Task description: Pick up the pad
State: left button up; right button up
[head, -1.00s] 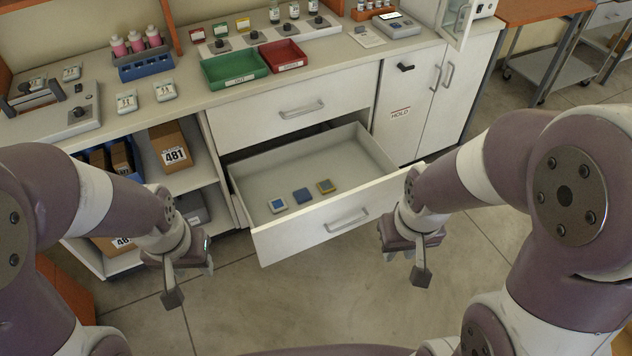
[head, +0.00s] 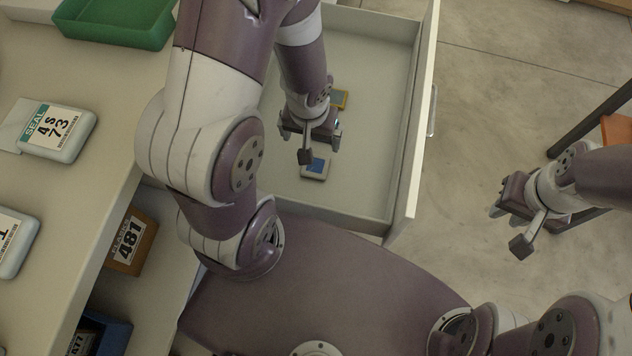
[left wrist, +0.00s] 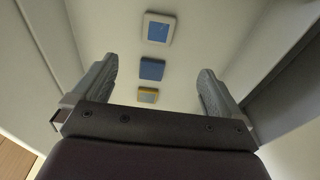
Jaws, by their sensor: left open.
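Three small square pads lie in a row on the floor of the open drawer (head: 370,190). One is blue with a white frame (head: 315,166); it also shows in the left wrist view (left wrist: 158,29). The middle pad is plain blue (left wrist: 151,69) and is hidden behind my left gripper in the head view. The third has a yellow frame (head: 339,99), and shows in the left wrist view (left wrist: 148,95). My left gripper (head: 310,136) is open and empty above the row, its fingers either side of it.
The drawer's front panel (head: 423,120) and side walls surround the pads. The countertop (head: 90,110) at left holds a green tray (head: 115,22) and a labelled sealed case (head: 57,131). A box marked 481 (head: 132,243) sits on the shelf below. The floor at right is mostly clear.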

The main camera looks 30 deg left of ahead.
pick_arm(q)
jog(key=b, duration=0.7)
send_over(316, 165)
jog(key=s, duration=0.2)
jog(key=f, duration=1.1)
jog(key=shift+w+d+f, duration=0.1)
jog(key=shift+w+f, duration=0.05)
jog(key=shift+w, duration=0.05)
jog(key=f+b, duration=0.2)
jog(key=w+f+b, duration=0.1)
jog(key=f+b, duration=0.1)
jog(key=f, duration=0.1)
jog(key=shift+w+f, duration=0.15)
jog(key=shift+r, duration=0.25)
jog(key=c, duration=1.1)
pick_arm(e)
notch_tip(316, 165, down, 13)
jog(key=shift+s+d, duration=0.15)
